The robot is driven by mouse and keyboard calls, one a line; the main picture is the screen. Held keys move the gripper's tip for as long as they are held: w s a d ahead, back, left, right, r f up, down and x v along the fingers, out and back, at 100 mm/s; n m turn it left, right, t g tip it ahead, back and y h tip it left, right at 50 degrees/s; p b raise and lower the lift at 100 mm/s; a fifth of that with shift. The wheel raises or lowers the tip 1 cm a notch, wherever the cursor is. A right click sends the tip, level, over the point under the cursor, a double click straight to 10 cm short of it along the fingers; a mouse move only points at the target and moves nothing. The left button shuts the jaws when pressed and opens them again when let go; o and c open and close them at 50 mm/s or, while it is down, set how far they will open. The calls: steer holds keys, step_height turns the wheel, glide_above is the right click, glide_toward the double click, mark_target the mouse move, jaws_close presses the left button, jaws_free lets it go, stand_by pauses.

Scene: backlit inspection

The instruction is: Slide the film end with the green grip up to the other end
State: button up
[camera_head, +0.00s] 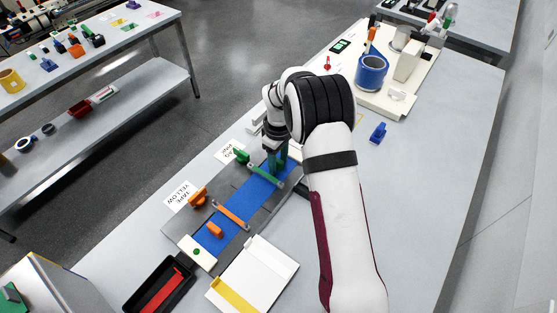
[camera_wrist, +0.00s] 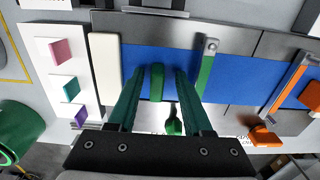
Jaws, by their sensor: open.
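A blue film strip (camera_head: 255,192) lies along a grey board (camera_head: 283,195); it also shows in the wrist view (camera_wrist: 235,72). The green grip (camera_wrist: 156,82) stands on the film near its left end in the wrist view. My gripper (camera_wrist: 158,74) is open, with one finger on each side of the green grip and a gap visible on both sides. In the head view my gripper (camera_head: 277,160) is low over the far end of the film and hides the grip. An orange grip (camera_head: 215,230) stands on the near end. I cannot make out a clear gap between the film ends.
A green bar (camera_wrist: 206,70) crosses the film just right of my fingers, with a green knob (camera_head: 240,156) beside the board. An orange bar (camera_head: 230,214) crosses farther along, with an orange knob (camera_head: 198,195).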

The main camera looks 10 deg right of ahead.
step_height(320, 180, up, 16)
stand_by(0.3)
steer(key=shift+f, duration=0.1)
steer(key=s+r+m+y, duration=0.1)
steer(key=s+r+m, duration=0.25)
steer(key=s, duration=0.45)
steer(key=s+r+m, duration=0.3)
steer(key=s+m, duration=0.1)
steer(key=s, duration=0.5)
steer(key=s+f+m, duration=0.2)
steer(key=s+m, duration=0.1)
steer(key=s, duration=0.6)
steer(key=s+a+f+m, duration=0.1)
steer(key=s+m, duration=0.3)
steer(key=s, duration=0.4)
steer(key=shift+s+f+y, duration=0.4)
steer(key=shift+f, duration=0.2)
